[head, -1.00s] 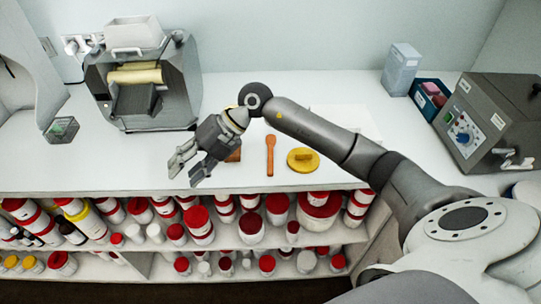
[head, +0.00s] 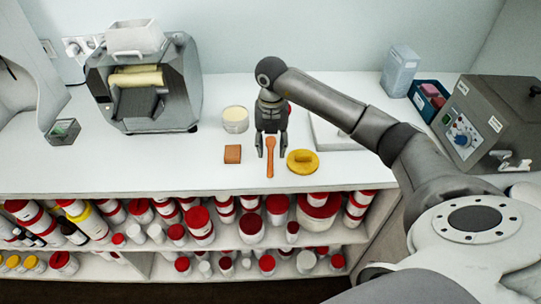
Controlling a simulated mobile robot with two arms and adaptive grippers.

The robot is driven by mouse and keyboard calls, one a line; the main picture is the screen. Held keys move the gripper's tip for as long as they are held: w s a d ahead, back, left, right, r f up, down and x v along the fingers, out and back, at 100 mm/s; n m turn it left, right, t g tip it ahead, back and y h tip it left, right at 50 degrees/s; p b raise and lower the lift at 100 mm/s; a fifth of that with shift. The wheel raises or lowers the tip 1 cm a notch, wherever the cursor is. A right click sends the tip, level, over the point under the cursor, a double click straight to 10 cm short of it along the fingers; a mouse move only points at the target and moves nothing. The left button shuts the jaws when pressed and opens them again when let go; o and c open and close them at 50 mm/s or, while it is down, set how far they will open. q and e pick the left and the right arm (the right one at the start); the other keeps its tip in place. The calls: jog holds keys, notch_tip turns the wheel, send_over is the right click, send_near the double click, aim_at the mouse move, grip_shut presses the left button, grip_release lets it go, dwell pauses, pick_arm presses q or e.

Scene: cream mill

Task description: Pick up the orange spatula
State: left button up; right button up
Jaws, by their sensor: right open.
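The orange spatula (head: 270,160) lies on the white counter, its long axis pointing toward the counter's front edge. My right gripper (head: 271,151) is open above the spatula, pointing down, with one finger on each side of its upper part. I cannot tell how far above the counter the fingertips are. The gripper's body hides what lies just behind the spatula's far end. My left gripper is not in view.
A cream tub (head: 235,120) stands behind. A mill (head: 150,90) and a grey control box (head: 487,122) flank the counter (head: 110,165).

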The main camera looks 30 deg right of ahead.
aim_at(270, 164)
jog(key=shift+s+a+f+p, duration=0.15)
jog(key=shift+a+f+p, duration=0.05)
jog(key=shift+f+p, duration=0.4)
jog(key=f, duration=0.1)
jog(key=f+p, duration=0.1)
jog(key=f, duration=0.1)
jog(key=shift+s+a+f, duration=0.2)
jog(key=shift+f, duration=0.4)
jog(key=shift+c, duration=0.3)
grip_shut()
